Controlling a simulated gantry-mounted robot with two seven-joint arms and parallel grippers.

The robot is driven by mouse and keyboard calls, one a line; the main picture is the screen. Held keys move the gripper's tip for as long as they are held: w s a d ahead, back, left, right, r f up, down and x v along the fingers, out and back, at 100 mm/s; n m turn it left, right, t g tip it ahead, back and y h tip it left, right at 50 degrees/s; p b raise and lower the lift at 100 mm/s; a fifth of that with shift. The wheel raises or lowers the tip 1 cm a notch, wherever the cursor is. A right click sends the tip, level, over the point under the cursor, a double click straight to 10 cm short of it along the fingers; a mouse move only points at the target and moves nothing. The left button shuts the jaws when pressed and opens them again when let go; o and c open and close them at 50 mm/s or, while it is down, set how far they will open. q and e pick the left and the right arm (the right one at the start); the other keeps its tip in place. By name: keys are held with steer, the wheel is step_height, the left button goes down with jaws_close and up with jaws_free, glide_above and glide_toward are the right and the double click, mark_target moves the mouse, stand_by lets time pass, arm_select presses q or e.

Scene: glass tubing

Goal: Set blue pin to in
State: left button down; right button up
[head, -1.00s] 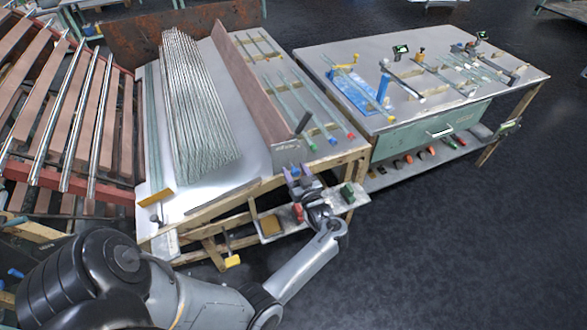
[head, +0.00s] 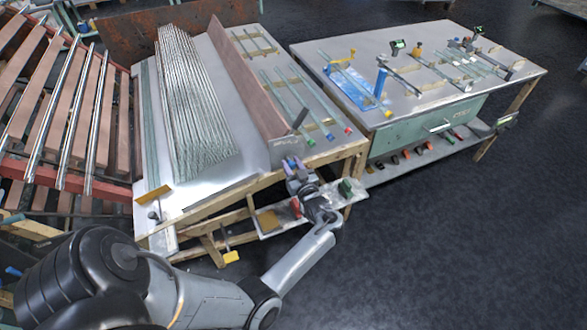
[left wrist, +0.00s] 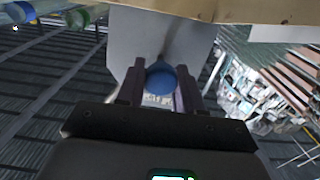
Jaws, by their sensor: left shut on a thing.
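The blue pin shows as a round blue knob (left wrist: 160,80) between the two fingers in the left wrist view. In the head view a bit of the blue pin (head: 291,162) shows at the fingertips, by the grey end plate (head: 284,152) of the long brown rail. My left gripper (head: 295,167) is shut on the blue pin, in front of this plate; its fingers also show in the left wrist view (left wrist: 158,85). The pin's shaft is hidden behind its knob, so how deep it sits cannot be told. My right gripper is not in view.
A small shelf (head: 272,222) with a red and a green item lies just below my left gripper. Glass tubes with coloured ends lie right of the rail (head: 240,85), and a tube bundle (head: 192,110) lies left of it. A second bench (head: 440,105) stands to the right.

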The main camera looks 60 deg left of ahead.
arm_select(q)
steer(key=shift+a, duration=0.7)
steer(key=shift+d+f, duration=0.1)
steer(key=c, duration=1)
jaws_free()
steer(key=shift+o, duration=1)
steer(key=shift+w+a, duration=0.1)
steer(key=shift+a, duration=0.2)
steer(key=shift+d, duration=0.2)
